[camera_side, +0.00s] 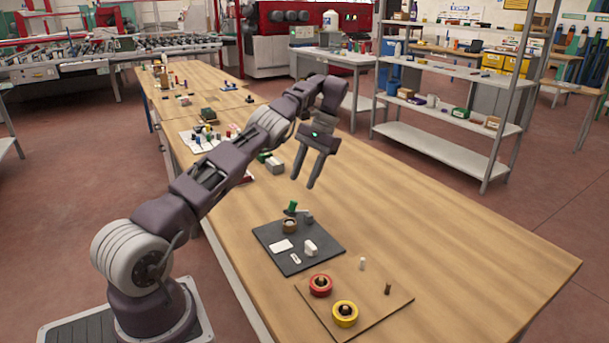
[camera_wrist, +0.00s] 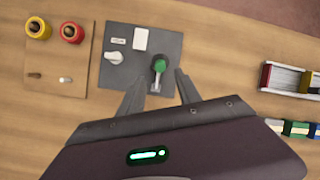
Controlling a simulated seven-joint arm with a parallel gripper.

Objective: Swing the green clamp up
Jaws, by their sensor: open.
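The green clamp (camera_side: 292,207) stands at the far edge of a dark grey plate (camera_side: 272,235) on the wooden table. In the wrist view the green clamp (camera_wrist: 159,66) shows as a round green end with a pale metal part below it. In the side view a small brown round part sits just in front of the clamp. My gripper (camera_side: 303,184) is open and empty, well above the table behind the clamp, fingers pointing down. In the wrist view its fingertips (camera_wrist: 160,77) frame the clamp from above, apart from it.
A wooden board (camera_side: 375,299) nearby holds a red button (camera_side: 321,285), a yellow button (camera_side: 345,313) and two small levers. The table's right side is clear.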

